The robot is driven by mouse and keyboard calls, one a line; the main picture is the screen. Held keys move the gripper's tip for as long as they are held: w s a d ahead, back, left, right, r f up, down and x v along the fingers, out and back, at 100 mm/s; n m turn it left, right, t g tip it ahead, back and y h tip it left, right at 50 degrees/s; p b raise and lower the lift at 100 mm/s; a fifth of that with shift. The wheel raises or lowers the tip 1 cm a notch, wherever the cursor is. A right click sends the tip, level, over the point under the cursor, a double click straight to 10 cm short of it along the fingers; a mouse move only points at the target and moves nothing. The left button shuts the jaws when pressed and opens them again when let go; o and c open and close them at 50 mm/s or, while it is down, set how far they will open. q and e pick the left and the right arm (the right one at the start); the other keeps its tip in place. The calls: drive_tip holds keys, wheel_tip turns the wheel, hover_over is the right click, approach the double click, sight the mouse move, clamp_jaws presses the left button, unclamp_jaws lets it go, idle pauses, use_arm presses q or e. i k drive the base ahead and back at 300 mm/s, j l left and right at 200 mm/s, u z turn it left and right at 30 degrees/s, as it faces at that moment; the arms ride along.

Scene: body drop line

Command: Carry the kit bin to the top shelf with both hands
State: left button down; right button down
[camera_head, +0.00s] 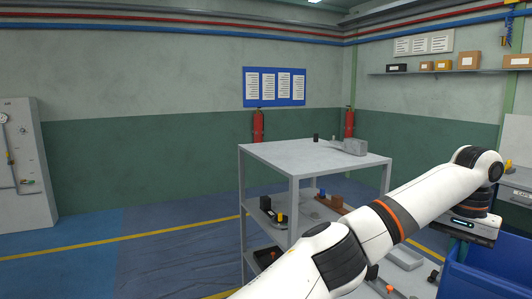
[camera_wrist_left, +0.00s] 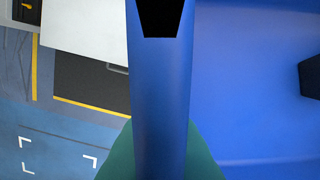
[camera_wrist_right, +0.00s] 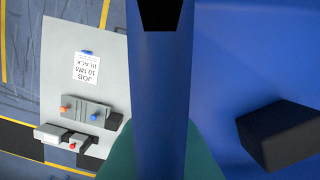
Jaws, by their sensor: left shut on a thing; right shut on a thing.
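The kit bin (camera_head: 490,275) is blue and shows only in part at the lower right of the head view. My left gripper (camera_wrist_left: 160,20) is shut on its wall, which runs down the middle of the left wrist view. My right gripper (camera_wrist_right: 160,16) is shut on another part of the bin's wall. The right arm is out of the head view. A black block (camera_wrist_right: 280,135) shows inside the bin. The top shelf (camera_head: 285,152) of a grey rack stands ahead, left of the bin. What is under the bin is hidden.
A grey block (camera_head: 354,147) and a small dark cylinder (camera_head: 316,137) stand toward the back of the top shelf. Lower shelves hold several parts. A grey surface (camera_wrist_right: 80,60) with a label and tools lies beside the bin. Floor left of the rack is clear.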

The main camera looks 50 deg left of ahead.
sight(284, 154)
drive_tip(key=j+u, duration=0.2)
drive_tip(key=u, duration=2.5)
drive_tip(key=i+u, duration=0.1)
drive_tip(key=i, duration=3.55)
drive_tip(key=i+z, duration=0.4)
drive_tip(key=i+j+z, duration=0.1)
drive_tip(key=i+z, duration=0.25)
drive_tip(key=k+z, duration=0.1)
drive_tip(key=z, duration=2.45)
